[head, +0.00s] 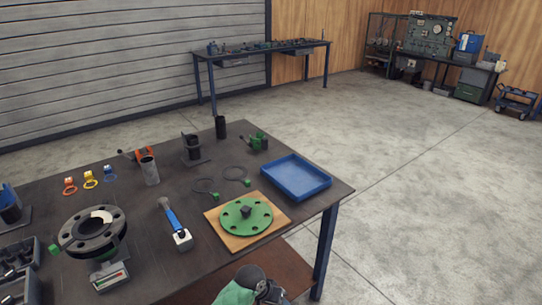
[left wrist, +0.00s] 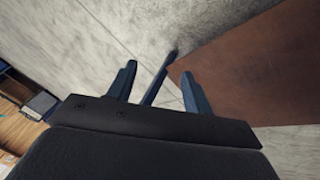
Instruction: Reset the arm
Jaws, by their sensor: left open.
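My left gripper (left wrist: 157,82) shows in the left wrist view with its two dark blue fingers spread apart and nothing held between them. Past the fingers are grey concrete floor, a narrow dark blue post that looks like a table leg (left wrist: 158,82), and a brown board (left wrist: 262,70) to the right. In the head view a green and black part, which seems to be my arm, shows at the bottom edge, but no fingers can be made out. My right gripper is in neither view.
The dark workbench (head: 150,205) holds a grey flange (head: 75,236), a green flange (head: 235,222) on a wooden board (head: 215,232), a blue tray (head: 318,185), a blue-handled tool (head: 172,220) and a metal cylinder (head: 150,172). A brown lower shelf (head: 215,285) lies underneath. Open floor (head: 440,200) lies right.

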